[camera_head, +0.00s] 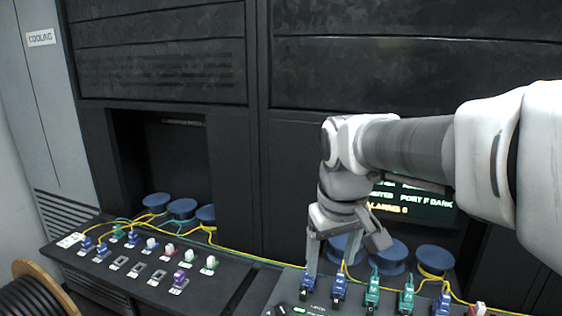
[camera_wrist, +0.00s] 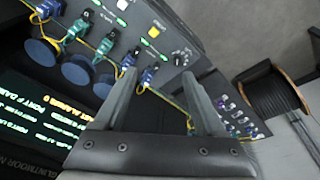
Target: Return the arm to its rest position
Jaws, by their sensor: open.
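My arm reaches in from the right in the head view, with my gripper (camera_head: 328,262) pointing down over the right-hand panel (camera_head: 262,300). In the wrist view my gripper (camera_wrist: 158,82) is open, its two fingers spread apart. A blue connector (camera_wrist: 148,76) shows between the fingertips, and I cannot tell how far below them it is. In the head view, blue connectors (camera_head: 307,284) (camera_head: 339,287) sit in the panel right by the fingertips. Green connectors (camera_head: 372,292) stand to their right. The arm's rest position is not marked in either view.
Yellow cables (camera_head: 250,256) run along the panels, and blue spools (camera_head: 436,259) stand behind. A lit screen (camera_head: 425,205) is partly hidden by my arm. The left panel (camera_head: 75,255) holds several connectors and ports. A black cable reel (camera_head: 45,290) is at lower left. Dark cabinet fronts rise behind.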

